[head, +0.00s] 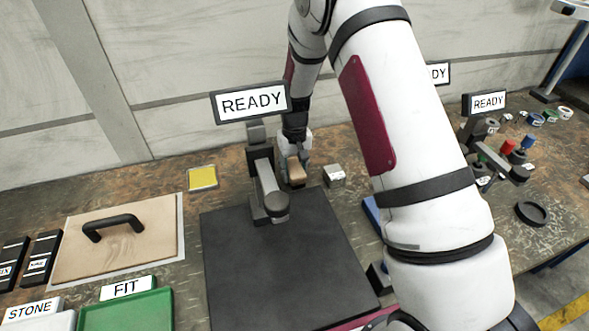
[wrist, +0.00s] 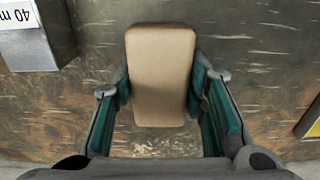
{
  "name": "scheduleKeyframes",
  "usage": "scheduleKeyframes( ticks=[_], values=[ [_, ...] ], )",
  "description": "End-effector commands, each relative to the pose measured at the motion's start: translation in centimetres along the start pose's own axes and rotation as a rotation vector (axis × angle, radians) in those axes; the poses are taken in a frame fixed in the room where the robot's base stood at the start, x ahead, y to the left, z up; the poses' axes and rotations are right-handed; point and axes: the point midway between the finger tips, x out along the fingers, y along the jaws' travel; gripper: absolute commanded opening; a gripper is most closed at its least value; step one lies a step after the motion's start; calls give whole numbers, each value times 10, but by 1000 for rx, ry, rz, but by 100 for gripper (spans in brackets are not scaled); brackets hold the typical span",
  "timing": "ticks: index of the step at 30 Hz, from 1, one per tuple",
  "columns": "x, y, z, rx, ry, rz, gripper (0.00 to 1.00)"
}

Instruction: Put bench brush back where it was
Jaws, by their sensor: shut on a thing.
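The bench brush shows as a tan, rounded block (wrist: 161,60) in the wrist view, with its bristles hidden beneath. In the head view it is a small brown block (head: 296,174) at the far side of the bench, just behind the black mat (head: 285,265). My gripper (head: 294,157) points down over it. In the wrist view the green-padded fingers of my gripper (wrist: 162,88) are shut on the two long sides of the block. I cannot tell whether the brush touches the bench.
A metal block (head: 334,176) stands just right of the brush, also in the wrist view (wrist: 28,35). A dark stand with a READY sign (head: 251,103) rises close on the left. A yellow pad (head: 202,178) lies farther left. Bare bench lies around the brush.

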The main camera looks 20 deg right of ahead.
Motion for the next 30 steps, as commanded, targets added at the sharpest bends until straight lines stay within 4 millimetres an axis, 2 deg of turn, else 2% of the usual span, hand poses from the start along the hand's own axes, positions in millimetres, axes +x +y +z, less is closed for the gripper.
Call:
scheduleKeyframes(
  ticks=[5,6,8,16,20,23,30],
  values=[
    [4,0,0,0,0,0,9],
    [3,0,0,0,0,0,48],
    [3,0,0,-1,0,0,59],
    [2,0,0,-1,0,0,59],
    [-4,0,-1,-1,2,0,59],
    [-17,0,-2,-1,4,0,59],
    [-66,0,-2,-1,6,0,59]
  ],
)
